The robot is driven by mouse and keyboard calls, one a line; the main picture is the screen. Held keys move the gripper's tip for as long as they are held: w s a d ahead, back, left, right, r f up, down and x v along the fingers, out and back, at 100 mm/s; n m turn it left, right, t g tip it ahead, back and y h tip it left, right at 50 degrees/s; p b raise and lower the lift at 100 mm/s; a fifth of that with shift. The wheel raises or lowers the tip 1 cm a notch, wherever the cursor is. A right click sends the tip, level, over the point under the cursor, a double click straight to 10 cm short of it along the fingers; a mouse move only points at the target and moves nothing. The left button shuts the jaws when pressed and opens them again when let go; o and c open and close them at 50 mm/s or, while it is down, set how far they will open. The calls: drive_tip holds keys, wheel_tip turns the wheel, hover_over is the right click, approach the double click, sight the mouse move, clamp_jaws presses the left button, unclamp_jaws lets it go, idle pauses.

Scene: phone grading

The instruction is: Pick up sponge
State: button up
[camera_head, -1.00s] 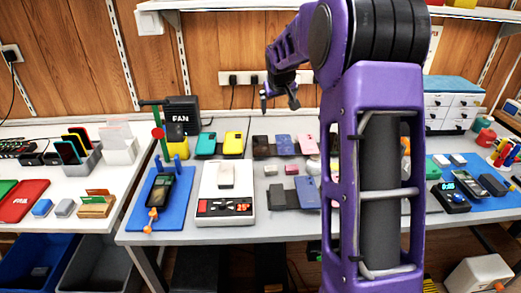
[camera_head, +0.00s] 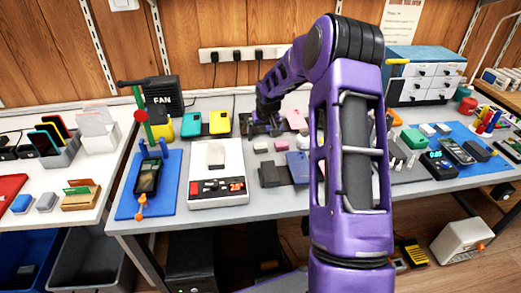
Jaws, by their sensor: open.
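No object can be told for certain as the sponge at this size. Small block-like candidates are a pinkish block (camera_head: 281,146) and a pale block (camera_head: 260,148) on the middle of the bench, a green block (camera_head: 414,138) on the right blue mat, and a blue block (camera_head: 22,203) on the left table. My gripper (camera_head: 265,129) is open and points down over the back middle of the bench, just behind the pale and pinkish blocks. It hides part of the phones there. My arm covers the bench right of the middle.
A drawer cabinet (camera_head: 424,85) stands at the back right. A strip of bench front is clear.

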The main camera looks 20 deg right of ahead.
sight(261, 145)
drive_tip(key=shift+b+x, duration=0.3)
drive_tip(key=shift+x, duration=2.85)
drive_tip(key=shift+s+a, duration=0.1)
